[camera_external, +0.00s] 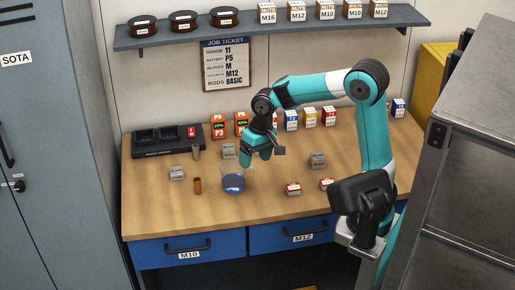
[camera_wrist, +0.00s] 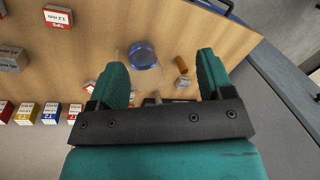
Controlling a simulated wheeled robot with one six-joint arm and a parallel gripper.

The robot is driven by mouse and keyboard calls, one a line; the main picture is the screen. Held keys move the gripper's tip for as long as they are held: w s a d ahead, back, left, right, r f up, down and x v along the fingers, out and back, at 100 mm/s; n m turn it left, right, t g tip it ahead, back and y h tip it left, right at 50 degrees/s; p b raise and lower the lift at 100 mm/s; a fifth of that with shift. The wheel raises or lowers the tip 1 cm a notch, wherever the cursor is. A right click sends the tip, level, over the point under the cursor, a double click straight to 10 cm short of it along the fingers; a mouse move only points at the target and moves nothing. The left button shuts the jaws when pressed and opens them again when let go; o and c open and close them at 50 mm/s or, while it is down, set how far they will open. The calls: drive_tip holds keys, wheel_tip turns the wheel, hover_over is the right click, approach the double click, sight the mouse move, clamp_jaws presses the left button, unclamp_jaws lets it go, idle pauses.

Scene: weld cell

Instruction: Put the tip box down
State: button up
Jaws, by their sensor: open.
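My gripper (camera_external: 256,156) is over the middle of the workbench, with its fingers pointing down. In the wrist view my gripper (camera_wrist: 162,75) has its two teal fingers wide apart, with nothing held between them. A small red-and-white box (camera_external: 293,189) sits near the bench's front edge, apart from my gripper, and a similar one (camera_external: 327,184) is to its right. In the wrist view a red-and-white box (camera_wrist: 58,17) reads 1.2 mm. More small boxes with blue (camera_external: 291,121), yellow (camera_external: 310,118) and red (camera_external: 329,116) labels stand at the back. I cannot tell which one is the task's tip box.
A clear cup with blue contents (camera_external: 233,183) stands just below my gripper, left of it. A brown cylinder (camera_external: 197,186) and grey blocks (camera_external: 177,173) are near it. A black charger (camera_external: 165,141) is at back left.

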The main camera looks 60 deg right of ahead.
drive_tip(key=s+a+n+y, duration=0.1)
drive_tip(key=s+a+n, duration=0.3)
drive_tip(key=s, duration=0.5)
drive_tip(key=s+a+n+y, duration=0.1)
drive_tip(key=s+a+n, duration=0.4)
drive_tip(key=s, duration=0.5)
drive_tip(key=shift+f+n+g, duration=0.3)
drive_tip(key=shift+n+g, duration=0.1)
drive_tip(key=shift+n, duration=0.1)
drive_tip(key=shift+c, duration=0.6)
drive_tip(key=shift+w, duration=0.1)
